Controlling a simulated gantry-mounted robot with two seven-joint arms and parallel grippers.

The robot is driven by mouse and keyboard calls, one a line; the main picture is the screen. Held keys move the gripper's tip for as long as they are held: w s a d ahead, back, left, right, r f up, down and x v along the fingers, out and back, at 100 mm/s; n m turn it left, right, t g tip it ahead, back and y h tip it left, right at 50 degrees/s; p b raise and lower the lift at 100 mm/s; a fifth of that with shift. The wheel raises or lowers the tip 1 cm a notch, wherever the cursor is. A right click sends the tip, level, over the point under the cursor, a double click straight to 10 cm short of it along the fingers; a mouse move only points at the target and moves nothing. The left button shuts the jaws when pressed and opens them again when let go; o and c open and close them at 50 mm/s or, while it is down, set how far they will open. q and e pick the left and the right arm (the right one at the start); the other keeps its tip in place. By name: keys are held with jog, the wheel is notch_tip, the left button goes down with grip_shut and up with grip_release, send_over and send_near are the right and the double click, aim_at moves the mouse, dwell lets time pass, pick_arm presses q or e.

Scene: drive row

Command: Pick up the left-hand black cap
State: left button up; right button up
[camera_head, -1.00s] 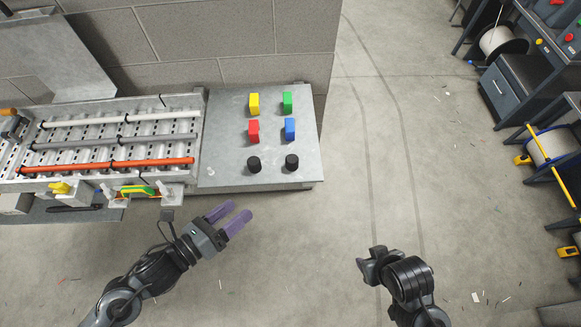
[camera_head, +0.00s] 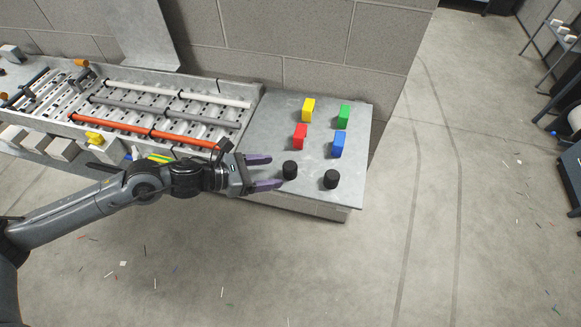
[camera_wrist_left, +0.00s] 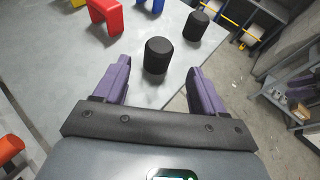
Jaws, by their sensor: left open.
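Two black caps stand upright on the grey metal table (camera_head: 265,125). The left-hand black cap (camera_head: 290,170) is just beyond the fingertips of my left gripper (camera_head: 270,172). The right-hand black cap (camera_head: 331,179) stands a little to its right. In the left wrist view the left-hand cap (camera_wrist_left: 158,55) lies ahead between the two purple fingers, and the other cap (camera_wrist_left: 196,26) is farther off at the upper right. My left gripper is open and empty, with its fingers pointing at the left-hand cap. My right gripper is out of view.
Yellow (camera_head: 307,110), green (camera_head: 343,116), red (camera_head: 300,137) and blue (camera_head: 339,145) blocks stand behind the caps. A slotted metal rack (camera_head: 160,110) with white, grey and orange rods lies to the left. A block wall rises behind. The floor in front and right is open.

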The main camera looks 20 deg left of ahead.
aim_at(284, 167)
pick_arm(q)
jog(key=shift+x, duration=0.75)
jog(key=shift+w+d+p, duration=0.3)
jog(key=shift+d+p, duration=0.05)
jog(key=shift+p, duration=0.05)
jog(key=p+x, duration=0.1)
jog(key=x, duration=0.2)
jog(key=shift+w+r, duration=0.15)
jog(key=shift+r, duration=0.05)
jog(key=shift+w+d+f, duration=0.35)
jog(key=shift+w+d, duration=0.05)
jog(key=c, duration=1)
jog(key=shift+r, duration=0.1)
jog(key=shift+c, duration=0.2)
